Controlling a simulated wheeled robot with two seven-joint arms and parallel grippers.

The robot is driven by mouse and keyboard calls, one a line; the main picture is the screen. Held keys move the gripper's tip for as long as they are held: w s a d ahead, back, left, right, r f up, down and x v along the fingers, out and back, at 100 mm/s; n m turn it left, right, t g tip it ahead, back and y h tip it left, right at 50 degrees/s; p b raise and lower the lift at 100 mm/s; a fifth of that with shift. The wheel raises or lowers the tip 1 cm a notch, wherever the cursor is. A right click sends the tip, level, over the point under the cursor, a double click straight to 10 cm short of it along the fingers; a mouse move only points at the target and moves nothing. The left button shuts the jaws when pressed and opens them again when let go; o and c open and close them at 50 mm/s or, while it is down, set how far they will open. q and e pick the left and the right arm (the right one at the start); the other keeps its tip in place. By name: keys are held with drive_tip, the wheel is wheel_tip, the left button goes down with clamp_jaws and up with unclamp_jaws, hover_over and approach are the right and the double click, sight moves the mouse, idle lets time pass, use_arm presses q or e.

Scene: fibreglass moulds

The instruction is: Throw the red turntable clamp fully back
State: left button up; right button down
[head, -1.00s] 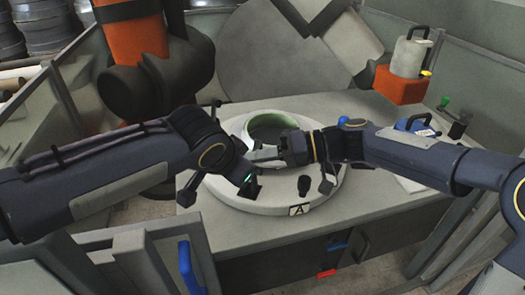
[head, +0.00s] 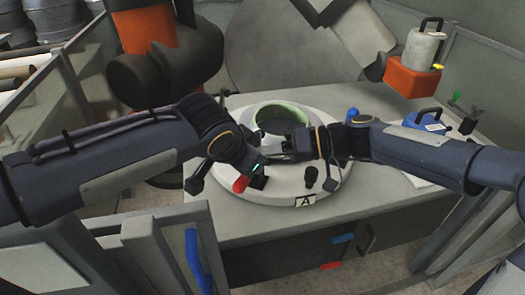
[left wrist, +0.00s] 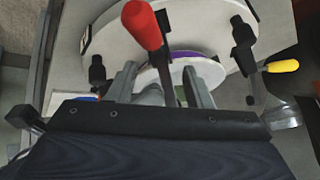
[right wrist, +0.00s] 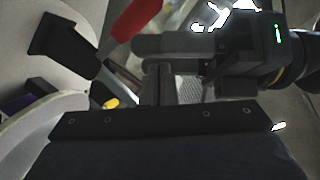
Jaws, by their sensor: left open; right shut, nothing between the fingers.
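The turntable (head: 282,193) is a round pale disc on the bench, with an "A" label on its front. The clamp's red handle (head: 240,184) shows below my left gripper (head: 262,168) at the disc's front left. In the left wrist view the red handle (left wrist: 143,24) points up the picture, and its dark lever runs down between the open fingers of the left gripper (left wrist: 161,88). I cannot tell whether they touch it. My right gripper (head: 293,157) is shut and empty over the disc. The red handle (right wrist: 137,18) also shows in the right wrist view, left of its fingers (right wrist: 158,85).
A green-lined ring mould (head: 283,112) stands on the turntable. A black clamp (head: 311,178) is at the disc's front. A blue case (head: 424,121) and an orange-based canister (head: 411,79) stand to the right. Free bench top (head: 385,205) lies at front right.

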use_arm(q)
drive_tip(key=v, duration=1.1)
drive_tip(key=shift+s+r, duration=0.2)
drive_tip(key=shift+s, duration=0.05)
use_arm(e)
drive_tip(key=v, duration=0.8)
